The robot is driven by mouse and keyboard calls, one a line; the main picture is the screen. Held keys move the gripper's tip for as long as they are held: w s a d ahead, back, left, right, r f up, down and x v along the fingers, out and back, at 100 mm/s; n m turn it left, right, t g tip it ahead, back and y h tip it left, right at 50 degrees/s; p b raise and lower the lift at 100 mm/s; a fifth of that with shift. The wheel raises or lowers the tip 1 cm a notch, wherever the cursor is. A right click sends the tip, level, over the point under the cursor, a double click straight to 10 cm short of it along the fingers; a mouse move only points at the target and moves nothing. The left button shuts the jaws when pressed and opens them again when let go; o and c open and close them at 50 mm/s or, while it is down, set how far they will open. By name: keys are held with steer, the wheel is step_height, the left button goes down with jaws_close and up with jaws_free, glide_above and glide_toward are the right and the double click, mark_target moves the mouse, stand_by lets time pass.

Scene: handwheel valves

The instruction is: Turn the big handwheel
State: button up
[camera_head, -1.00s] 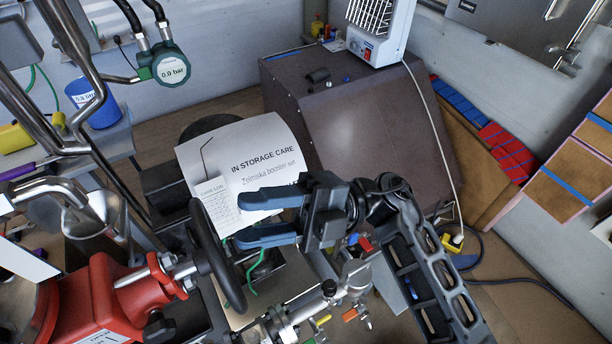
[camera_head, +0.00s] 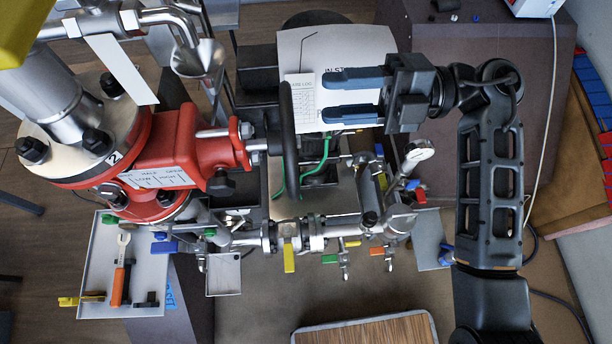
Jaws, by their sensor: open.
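The big handwheel (camera_head: 288,150) is black and shows nearly edge-on in the head view, as a tall narrow shape. Its stem joins a red valve body (camera_head: 176,160) on its left, which carries a white scale label. My gripper (camera_head: 328,96) comes from the right with two blue fingers pointing left, spread apart with empty space between them. The fingertips are a little right of the wheel's rim, apart from it in the picture. How their height compares with the wheel's is hard to tell.
A white printed sheet (camera_head: 352,48) lies behind the fingers. Pipework with small coloured levers (camera_head: 289,256) runs below the wheel. A tray (camera_head: 97,262) with an orange-handled tool is at lower left. A brown slatted board (camera_head: 372,332) is at the bottom.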

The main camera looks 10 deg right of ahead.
steer(key=shift+w+a, duration=0.1)
steer(key=shift+a, duration=2.7)
steer(key=shift+a, duration=0.1)
jaws_close()
